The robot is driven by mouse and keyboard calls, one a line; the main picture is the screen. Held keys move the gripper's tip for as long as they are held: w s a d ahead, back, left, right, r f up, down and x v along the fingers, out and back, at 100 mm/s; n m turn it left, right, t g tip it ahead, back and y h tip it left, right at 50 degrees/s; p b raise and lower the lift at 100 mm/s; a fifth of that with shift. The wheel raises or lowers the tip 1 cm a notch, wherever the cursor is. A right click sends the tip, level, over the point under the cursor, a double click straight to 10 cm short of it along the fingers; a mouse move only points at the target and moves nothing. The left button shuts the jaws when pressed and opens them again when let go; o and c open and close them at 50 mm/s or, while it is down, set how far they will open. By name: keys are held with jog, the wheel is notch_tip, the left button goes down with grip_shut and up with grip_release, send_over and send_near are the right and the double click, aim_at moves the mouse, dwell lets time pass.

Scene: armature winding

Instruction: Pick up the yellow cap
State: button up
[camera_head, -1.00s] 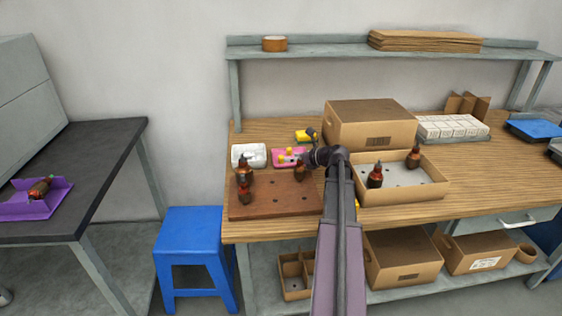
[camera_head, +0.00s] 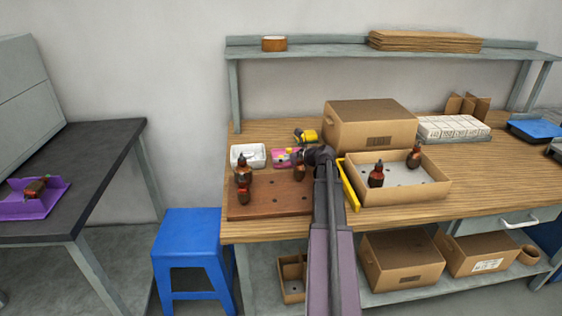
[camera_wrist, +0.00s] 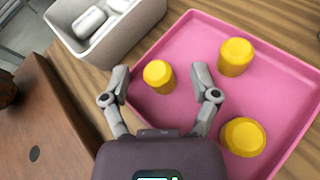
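Three yellow caps stand in a pink tray. In the wrist view one yellow cap (camera_wrist: 158,77) lies between the spread fingers of my gripper (camera_wrist: 160,72), with visible space on both sides. A second cap (camera_wrist: 236,57) is to the right, and a third cap (camera_wrist: 243,137) is at the lower right. The pink tray (camera_wrist: 195,38) also shows in the head view (camera_head: 278,160), partly hidden by my gripper (camera_head: 292,157). My gripper is open and empty over the tray's left part. Its height above the cap is hard to tell.
A white bin (camera_head: 248,163) with white pieces adjoins the tray's left side. A brown board (camera_head: 265,208) with several armatures lies in front. A yellow-and-black object (camera_head: 306,136) is behind. A cardboard tray (camera_head: 410,190) and closed box (camera_head: 370,128) stand to the right.

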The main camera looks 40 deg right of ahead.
dwell(0.4)
jog(key=c, duration=0.8)
jog(key=shift+r, duration=0.15)
notch_tip(320, 180, up, 10)
jog(key=p, duration=1)
dwell(0.5)
notch_tip(320, 180, up, 27)
jog(key=p, duration=2.8)
send_over(282, 156)
jog(key=shift+s+r, duration=0.15)
jog(key=shift+r, duration=0.05)
